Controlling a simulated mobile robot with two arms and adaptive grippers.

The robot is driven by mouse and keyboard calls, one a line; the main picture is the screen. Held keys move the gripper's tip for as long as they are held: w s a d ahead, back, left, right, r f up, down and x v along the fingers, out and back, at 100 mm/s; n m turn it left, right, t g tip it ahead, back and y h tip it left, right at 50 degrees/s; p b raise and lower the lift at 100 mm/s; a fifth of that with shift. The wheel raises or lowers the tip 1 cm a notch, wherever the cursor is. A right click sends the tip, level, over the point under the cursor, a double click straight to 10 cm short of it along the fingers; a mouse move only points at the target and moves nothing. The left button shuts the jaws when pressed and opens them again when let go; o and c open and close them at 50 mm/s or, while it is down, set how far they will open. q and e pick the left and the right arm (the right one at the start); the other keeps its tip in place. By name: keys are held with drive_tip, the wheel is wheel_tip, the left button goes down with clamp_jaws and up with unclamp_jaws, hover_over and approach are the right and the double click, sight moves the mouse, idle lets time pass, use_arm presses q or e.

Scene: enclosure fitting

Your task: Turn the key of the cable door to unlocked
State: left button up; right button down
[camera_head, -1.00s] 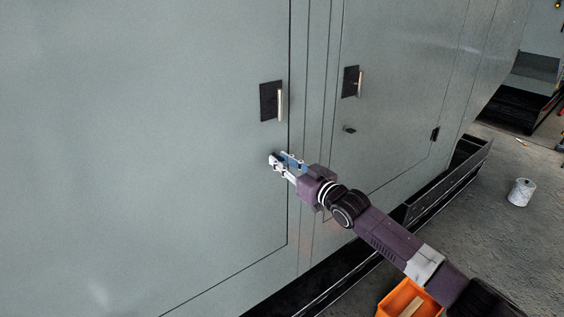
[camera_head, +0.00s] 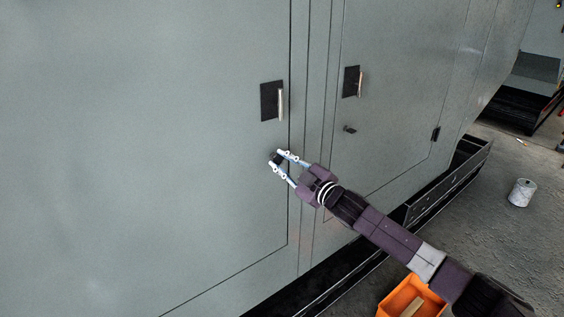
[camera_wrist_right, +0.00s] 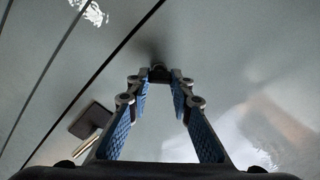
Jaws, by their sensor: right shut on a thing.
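My right gripper (camera_head: 277,158) is at the left grey door (camera_head: 200,190), below that door's handle. Its fingertips are closed on a small dark key (camera_wrist_right: 159,71), seen at the fingertips in the right wrist view. In the head view the key is mostly hidden between the tips. The wrist is rolled so that one finger is upper right and the other lower left. I cannot read any lock marking, and I cannot tell which door is labelled as the cable door. My left gripper is not in view.
The left door has a dark handle plate (camera_head: 270,101) with a pale lever. The right door has a similar handle (camera_head: 352,82) and a small dark key (camera_head: 349,129). An orange bin (camera_head: 390,306) and a white can (camera_head: 521,192) stand on the floor at right.

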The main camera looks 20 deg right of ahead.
drive_tip(key=n, duration=0.4)
drive_tip(key=shift+f+n, duration=0.1)
drive_tip(key=shift+n, duration=0.3)
drive_tip(key=shift+f+n, duration=0.1)
drive_tip(key=shift+n, duration=2.1)
drive_tip(key=c, duration=1.7)
unclamp_jaws()
drive_tip(key=v, duration=1.2)
